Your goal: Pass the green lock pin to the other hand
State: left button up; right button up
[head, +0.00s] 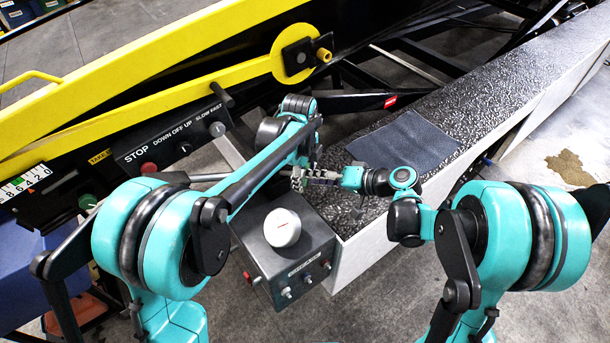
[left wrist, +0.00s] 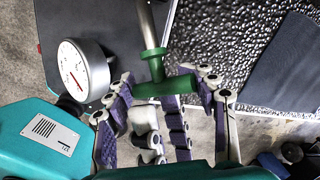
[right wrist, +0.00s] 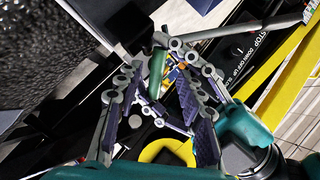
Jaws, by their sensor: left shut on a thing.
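The green lock pin (left wrist: 165,86) has a green crossbar handle and a grey shaft running up in the left wrist view. My left gripper (left wrist: 168,88) is shut on the handle, with a finger at each side of it. In the right wrist view the green handle (right wrist: 157,70) stands between the spread fingers of my right gripper (right wrist: 157,85), which looks open around it. In the head view my left gripper (head: 303,174) and right gripper (head: 328,177) meet above the grey control box; their fingers overlap and hide most of the pin there.
The control box (head: 262,262) with a white round gauge (head: 282,228) is just below the grippers. A dark mat (head: 405,142) lies on the textured belt surface to the right. The STOP panel (head: 165,150) and yellow rail (head: 120,112) are to the left.

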jog(key=v, duration=1)
pick_arm(q)
jog(key=shift+c, duration=0.3)
pick_arm(e)
jog(key=s+d+h, duration=0.3)
jog(key=s+h, duration=0.2)
jog(key=s, duration=0.2)
jog(key=s+d+f+h, duration=0.1)
jog(key=s+d+h, duration=0.1)
jog(key=s+h, duration=0.4)
jog(key=s, duration=0.2)
jog(key=shift+s+d+f+t+h, duration=0.2)
jog(key=shift+s+d+t+h, duration=0.1)
jog(key=shift+d+t, duration=0.1)
